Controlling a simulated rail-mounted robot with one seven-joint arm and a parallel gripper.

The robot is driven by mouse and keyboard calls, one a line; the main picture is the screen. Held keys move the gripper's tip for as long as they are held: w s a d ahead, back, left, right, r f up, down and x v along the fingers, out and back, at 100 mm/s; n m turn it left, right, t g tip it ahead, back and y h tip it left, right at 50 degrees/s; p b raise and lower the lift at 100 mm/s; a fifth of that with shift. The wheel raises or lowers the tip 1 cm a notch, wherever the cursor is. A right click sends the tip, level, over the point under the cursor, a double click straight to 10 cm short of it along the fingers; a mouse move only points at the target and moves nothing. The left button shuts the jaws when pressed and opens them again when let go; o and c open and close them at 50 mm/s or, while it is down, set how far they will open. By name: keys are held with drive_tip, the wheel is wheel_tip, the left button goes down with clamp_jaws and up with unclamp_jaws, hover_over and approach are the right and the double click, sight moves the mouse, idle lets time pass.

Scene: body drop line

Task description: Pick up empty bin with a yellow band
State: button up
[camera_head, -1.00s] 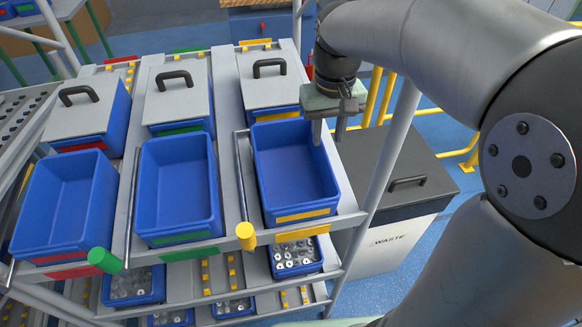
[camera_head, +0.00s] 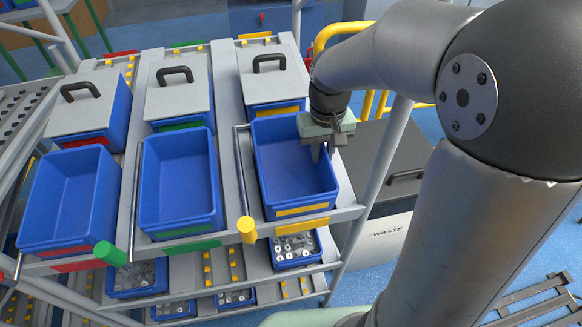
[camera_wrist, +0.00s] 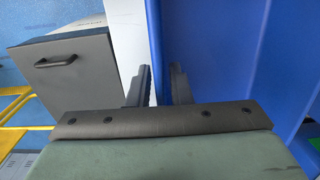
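The blue bin with a yellow band (camera_head: 290,185) sits at the right end of the upper shelf, open at the top and empty. My gripper (camera_head: 324,147) is at its right wall, pointing down. In the wrist view, my gripper's two dark fingers (camera_wrist: 158,88) stand apart with a gap. The bin's blue wall (camera_wrist: 230,50) fills the right side there, and its edge shows between the fingers. One finger appears inside the bin and the other outside. I cannot tell whether either touches the wall.
Empty blue bins with a green band (camera_head: 180,190) and a red band (camera_head: 70,200) stand to the left. Lidded bins (camera_head: 272,80) stand behind. A rail with a yellow end (camera_head: 247,230) runs along the bin's left. A slanted post (camera_head: 380,170) and a grey waste container (camera_head: 385,160) are at right.

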clamp_jaws()
drive_tip(key=shift+r, duration=0.1)
